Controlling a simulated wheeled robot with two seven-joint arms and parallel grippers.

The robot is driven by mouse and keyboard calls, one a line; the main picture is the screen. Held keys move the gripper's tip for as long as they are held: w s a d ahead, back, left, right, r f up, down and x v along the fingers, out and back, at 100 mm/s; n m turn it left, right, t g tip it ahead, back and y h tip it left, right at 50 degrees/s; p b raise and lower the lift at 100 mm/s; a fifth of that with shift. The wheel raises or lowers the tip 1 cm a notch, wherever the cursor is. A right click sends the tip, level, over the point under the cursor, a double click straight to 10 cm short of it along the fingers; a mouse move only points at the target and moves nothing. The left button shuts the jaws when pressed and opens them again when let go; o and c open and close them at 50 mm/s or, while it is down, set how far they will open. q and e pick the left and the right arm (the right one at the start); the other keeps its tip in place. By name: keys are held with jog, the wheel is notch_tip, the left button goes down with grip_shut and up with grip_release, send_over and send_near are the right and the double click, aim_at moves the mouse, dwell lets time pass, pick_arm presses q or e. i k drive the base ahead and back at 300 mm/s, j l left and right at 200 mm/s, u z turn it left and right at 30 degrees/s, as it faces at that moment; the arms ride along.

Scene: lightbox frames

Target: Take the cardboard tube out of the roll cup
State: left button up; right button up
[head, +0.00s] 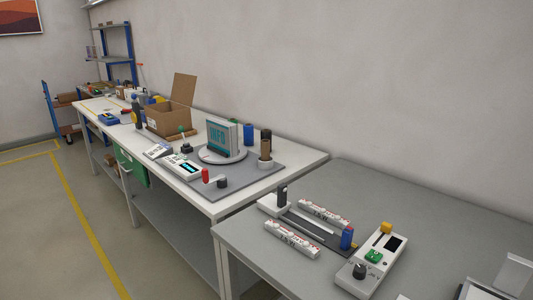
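The cardboard tube (265,147) is a brown upright cylinder with a darker top. It stands in the roll cup (265,164), a low pale cup at the right end of the grey mat (230,182) on the white bench. The cup hides the tube's lower end. Neither of my grippers is in view.
Left of the tube are a blue cylinder (248,134) and a round stand with an INFO sign (222,136). An open cardboard box (168,119) stands farther back. A nearer grey table (345,192) holds a control box (372,262) and white strips (292,240).

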aim_at(265, 144)
jog(key=j+z, duration=0.1)
jog(key=z, duration=0.3)
jog(key=j+z, duration=0.1)
jog(key=z, duration=0.35)
jog(key=j+z, duration=0.1)
jog(key=z, duration=0.3)
jog(key=j+z, duration=0.3)
jog(key=j, duration=0.15)
jog(key=k+j+z, duration=0.1)
jog(key=j+z, duration=0.2)
jog(key=j, duration=0.15)
jog(key=k+j+z, duration=0.1)
jog(key=j+z, duration=0.15)
jog(key=j, duration=0.2)
jog(key=k+j+z, duration=0.15)
jog(key=j+z, duration=0.15)
jog(key=k+j+z, duration=0.1)
jog(key=j, duration=0.35)
jog(key=k+j, duration=0.35)
jog(key=k+j+z, duration=0.15)
jog(key=j, duration=0.35)
jog(key=k+j+z, duration=0.1)
jog(key=k+j, duration=0.75)
jog(key=j, duration=0.25)
jog(key=k+j, duration=0.25)
jog(key=j, duration=0.1)
